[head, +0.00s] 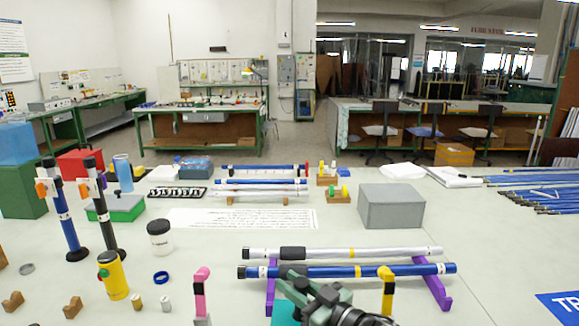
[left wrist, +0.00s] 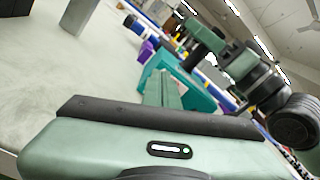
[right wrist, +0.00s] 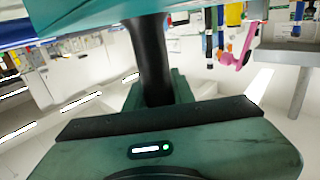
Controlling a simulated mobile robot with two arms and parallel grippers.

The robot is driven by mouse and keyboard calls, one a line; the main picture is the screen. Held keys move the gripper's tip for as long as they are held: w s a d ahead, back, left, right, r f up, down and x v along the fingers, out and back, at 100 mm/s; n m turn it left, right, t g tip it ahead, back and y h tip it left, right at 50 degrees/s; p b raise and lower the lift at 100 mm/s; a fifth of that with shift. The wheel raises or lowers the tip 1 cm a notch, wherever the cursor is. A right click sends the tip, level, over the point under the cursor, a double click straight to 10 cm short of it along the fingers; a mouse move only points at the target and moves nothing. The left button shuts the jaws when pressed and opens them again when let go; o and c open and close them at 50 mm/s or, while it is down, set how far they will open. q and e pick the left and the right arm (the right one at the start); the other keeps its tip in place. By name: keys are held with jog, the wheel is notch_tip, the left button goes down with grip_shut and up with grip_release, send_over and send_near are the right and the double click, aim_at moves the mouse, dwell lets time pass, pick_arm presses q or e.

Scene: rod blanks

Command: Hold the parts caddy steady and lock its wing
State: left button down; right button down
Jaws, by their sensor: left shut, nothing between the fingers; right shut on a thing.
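The teal parts caddy (head: 284,314) shows partly at the bottom edge of the head view, behind my right gripper (head: 297,284). It is larger in the left wrist view (left wrist: 194,92) and fills the top of the right wrist view (right wrist: 90,14). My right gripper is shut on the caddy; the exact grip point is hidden. My left gripper (left wrist: 163,82) is shut and empty, with the caddy beyond it in the left wrist view. I cannot make out the caddy's wing or its lock clearly.
A pink upright piece (head: 202,280) and a yellow one (head: 387,290) stand left and right of the caddy. Behind it, a blue rod (head: 380,271) and a silver rod (head: 370,253) lie on purple supports (head: 433,286). A yellow bottle (head: 113,276) stands at left.

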pick_arm(q)
jog(key=shift+s+d+f, duration=0.2)
jog(key=shift+d+f, duration=0.25)
jog(key=shift+d, duration=0.05)
dwell(0.8)
jog(key=shift+d+r, duration=0.2)
jog(key=shift+d, duration=0.05)
jog(key=shift+d+r, duration=0.5)
jog(key=shift+d, duration=0.15)
jog(key=shift+w+r, duration=0.1)
jog(key=shift+r, duration=0.05)
dwell(0.3)
jog(key=shift+r, duration=0.3)
jog(key=shift+s+a, duration=0.15)
jog(key=shift+s, duration=1.35)
jog(key=shift+s+a, duration=0.1)
jog(key=shift+s, duration=1.4)
jog(key=a, duration=0.2)
jog(key=a+f, duration=0.1)
jog(key=shift+s+f, duration=0.1)
jog(key=shift+s, duration=0.3)
jog(key=shift+w+d, duration=0.15)
jog(key=shift+w, duration=1.6)
jog(key=shift+w+d, duration=0.1)
jog(key=shift+w, duration=1.65)
